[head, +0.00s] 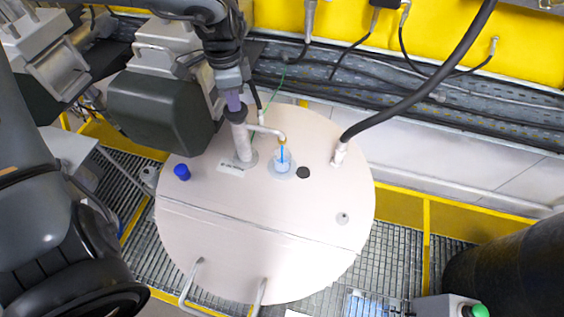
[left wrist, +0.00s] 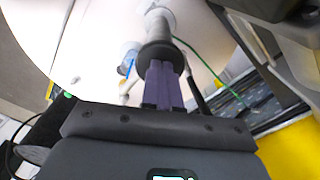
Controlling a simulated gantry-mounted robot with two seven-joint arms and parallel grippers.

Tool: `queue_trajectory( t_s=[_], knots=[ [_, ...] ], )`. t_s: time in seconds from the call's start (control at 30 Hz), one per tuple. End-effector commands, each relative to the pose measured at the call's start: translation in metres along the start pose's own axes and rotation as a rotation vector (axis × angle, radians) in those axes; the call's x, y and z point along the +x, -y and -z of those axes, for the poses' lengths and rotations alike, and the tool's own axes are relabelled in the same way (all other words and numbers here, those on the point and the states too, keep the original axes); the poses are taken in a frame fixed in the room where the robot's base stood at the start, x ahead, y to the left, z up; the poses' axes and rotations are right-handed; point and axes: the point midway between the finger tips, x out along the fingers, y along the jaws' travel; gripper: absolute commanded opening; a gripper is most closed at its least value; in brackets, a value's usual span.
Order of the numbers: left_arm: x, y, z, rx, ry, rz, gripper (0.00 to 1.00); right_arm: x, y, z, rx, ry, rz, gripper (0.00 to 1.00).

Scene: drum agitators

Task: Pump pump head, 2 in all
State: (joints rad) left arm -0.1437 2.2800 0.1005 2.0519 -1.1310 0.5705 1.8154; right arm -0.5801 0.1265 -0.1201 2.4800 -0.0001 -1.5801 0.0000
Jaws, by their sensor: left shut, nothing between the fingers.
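The pump stands upright on the round pale drum lid (head: 300,240). It has a thick light column (head: 242,143), a dark disc-shaped pump head on top, and a spout (head: 268,131) bending right over a small clear cup with blue in it (head: 282,160). My left gripper (head: 233,103) points down at the pump head, its purple fingers shut together with nothing between them. In the left wrist view the fingers (left wrist: 165,85) end at the dark pump head (left wrist: 156,53), with the column (left wrist: 157,20) beyond; they look touching or very close. My right gripper is not in view.
A blue cap (head: 182,172) and a black round plug (head: 303,172) sit on the lid. A thick black hose (head: 425,90) joins the lid at right. Metal handles (head: 192,280) stand at its front. Grey machinery (head: 160,110) is close at left.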

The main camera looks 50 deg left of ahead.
Motion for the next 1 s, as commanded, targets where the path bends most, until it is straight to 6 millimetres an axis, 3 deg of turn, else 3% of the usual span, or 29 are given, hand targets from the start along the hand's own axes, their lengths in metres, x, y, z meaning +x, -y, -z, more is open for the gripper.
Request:
queue_trajectory(
  t_s=[0.27,0.57,1.0],
  knots=[
    [0.016,0.0,0.0,0.0,0.001,0.0,0.0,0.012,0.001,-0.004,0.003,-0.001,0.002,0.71],
    [0.013,0.0,0.0,-0.001,0.001,0.0,0.0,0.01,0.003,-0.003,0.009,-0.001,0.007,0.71],
    [-0.011,0.0,0.0,-0.001,0.001,-0.001,0.0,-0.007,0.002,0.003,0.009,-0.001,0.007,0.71]
  ],
)
